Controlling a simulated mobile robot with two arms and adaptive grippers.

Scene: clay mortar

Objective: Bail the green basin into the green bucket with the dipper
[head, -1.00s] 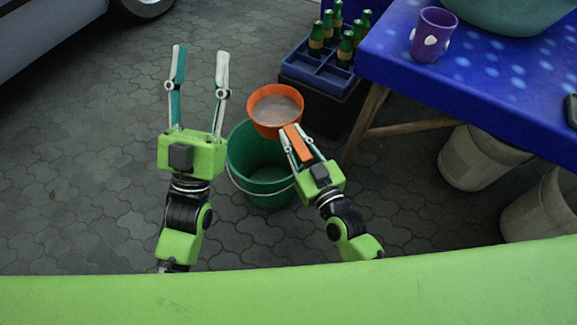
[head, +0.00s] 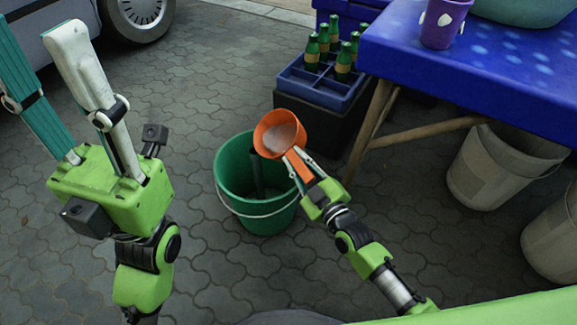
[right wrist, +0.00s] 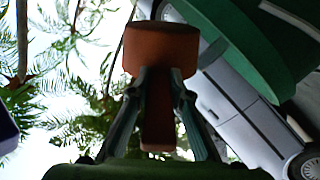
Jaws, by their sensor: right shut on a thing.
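The orange dipper (head: 275,135) is tilted over the green bucket (head: 233,205), with greyish liquid in its bowl. A dark vertical streak (head: 257,172) runs from below its rim into the bucket; it looks like falling liquid. My right gripper (head: 298,164) is shut on the dipper's handle. The right wrist view shows the dipper (right wrist: 160,50) between the fingers and the bucket (right wrist: 250,40) at top right. The green basin (head: 520,10) sits on the blue table, cut off by the top edge; its inside is hidden. My left gripper (head: 33,30) is open and empty, at left.
The blue spotted table (head: 450,75) holds a purple cup (head: 445,22). A blue crate (head: 320,85) of green bottles stands behind the bucket. Pale buckets (head: 500,165) stand under the table. A vehicle wheel (head: 140,12) is at the top left. Paving left of the bucket is clear.

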